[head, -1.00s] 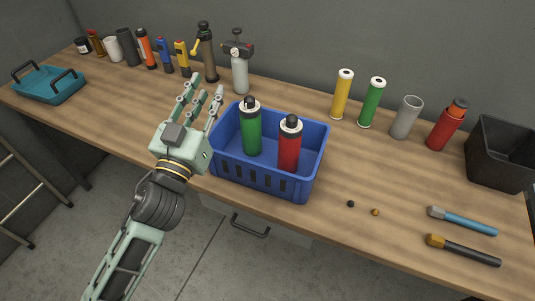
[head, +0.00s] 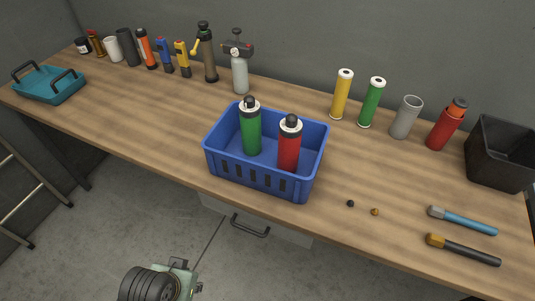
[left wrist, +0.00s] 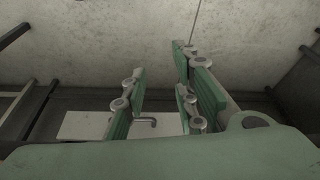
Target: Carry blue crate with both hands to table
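The blue crate (head: 232,173) stands upright on the wooden table (head: 120,115), near its front edge. It holds a green bottle (head: 251,133) and a red bottle (head: 289,150), both upright with dark caps. My left gripper shows in the left wrist view (left wrist: 160,95) with its green fingers spread apart and nothing between them. In the head view only part of my left arm shows at the bottom edge, below and apart from the table; its fingers are not visible there. My right gripper is in neither view.
A teal tray (head: 48,85) sits at the far left and a black bin (head: 499,153) at the far right. Several canisters and tools line the back. Bare tabletop lies on both sides of the crate.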

